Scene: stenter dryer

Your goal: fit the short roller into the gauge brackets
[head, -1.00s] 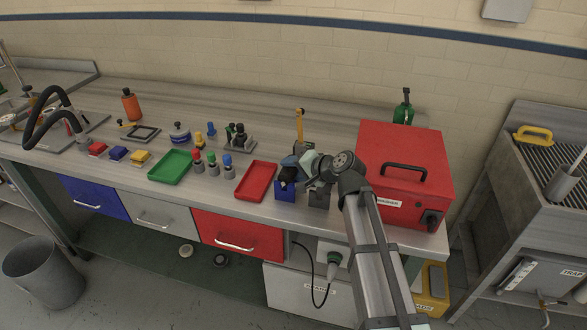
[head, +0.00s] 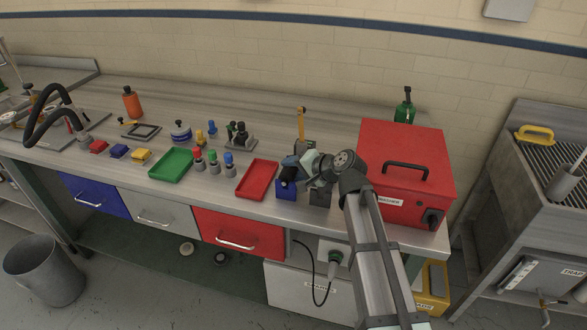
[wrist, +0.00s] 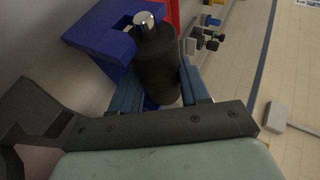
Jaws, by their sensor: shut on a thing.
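The short roller is a dark cylinder (wrist: 157,68) with a silver end pin (wrist: 144,19). My gripper (wrist: 160,95) is shut on it, with a blue finger on each side. The roller's pin end overlaps the blue gauge bracket (wrist: 97,36) in the wrist view; I cannot tell whether the pin is seated. In the head view my gripper (head: 292,172) is low over the blue bracket (head: 286,193) and the dark grey bracket (head: 320,198), which stand side by side near the bench's front edge. A dark grey block, likely the other bracket, shows at left in the wrist view (wrist: 33,105). The roller's far end is hidden.
A large red box (head: 405,170) stands close on the right of my gripper. A red tray (head: 257,179) lies just left of the brackets. A yellow upright tool (head: 300,124) stands behind. Coloured pegs and a green tray (head: 171,164) are farther left.

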